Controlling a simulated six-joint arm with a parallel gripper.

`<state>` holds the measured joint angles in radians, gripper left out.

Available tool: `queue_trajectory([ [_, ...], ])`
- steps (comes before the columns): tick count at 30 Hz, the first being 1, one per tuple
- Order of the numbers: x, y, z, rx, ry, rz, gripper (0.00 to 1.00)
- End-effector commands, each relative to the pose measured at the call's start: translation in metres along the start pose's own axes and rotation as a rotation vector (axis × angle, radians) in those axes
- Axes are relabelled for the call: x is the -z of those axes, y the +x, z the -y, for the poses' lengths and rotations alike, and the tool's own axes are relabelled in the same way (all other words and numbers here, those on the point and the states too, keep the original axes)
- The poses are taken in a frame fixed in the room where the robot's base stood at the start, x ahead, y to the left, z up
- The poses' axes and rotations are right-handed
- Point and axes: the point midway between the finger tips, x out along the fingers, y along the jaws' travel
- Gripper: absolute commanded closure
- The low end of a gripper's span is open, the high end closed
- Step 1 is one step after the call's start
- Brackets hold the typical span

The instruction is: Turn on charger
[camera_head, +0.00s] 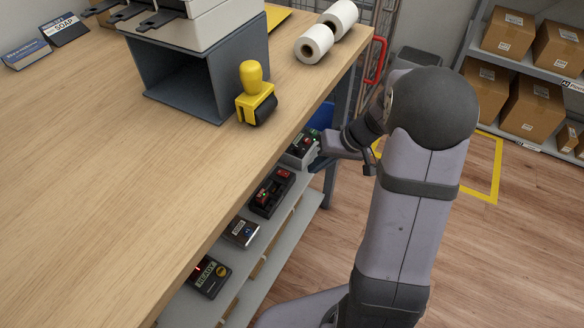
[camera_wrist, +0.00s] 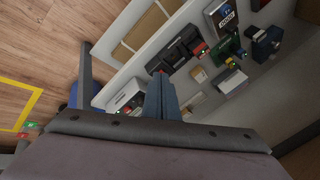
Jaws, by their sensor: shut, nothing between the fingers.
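Several small devices stand on the grey shelf under the counter. A black charger-like unit (camera_head: 271,192) with a red part in it is in the middle of the row; it also shows in the wrist view (camera_wrist: 178,52). A light grey unit (camera_head: 300,148) with red and green spots on top stands farther back, and it shows in the wrist view (camera_wrist: 125,98). I cannot tell for sure which is the charger. My gripper (camera_head: 318,163) is shut and empty beside the light grey unit. In the wrist view its fingers (camera_wrist: 161,84) are together, between the two units.
A small grey device (camera_head: 240,232) and a black device with a red light (camera_head: 208,276) stand nearer on the shelf (camera_head: 262,272). The wooden counter top (camera_head: 110,150) overhangs them.

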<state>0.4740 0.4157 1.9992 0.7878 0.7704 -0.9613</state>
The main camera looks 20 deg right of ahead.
Motion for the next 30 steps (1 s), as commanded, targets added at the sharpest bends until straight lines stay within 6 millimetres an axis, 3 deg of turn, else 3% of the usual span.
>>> queue_trajectory([
  [3,0.023,-0.006,0.008,0.022,-0.173,-0.066,1.00],
  [6,0.034,-0.008,0.013,0.033,-0.320,-0.105,1.00],
  [15,0.040,-0.010,0.021,0.030,-0.717,-0.145,1.00],
  [21,0.040,-0.010,0.021,0.021,-0.864,-0.147,1.00],
  [30,0.040,-0.010,0.021,0.017,-0.906,-0.147,1.00],
])
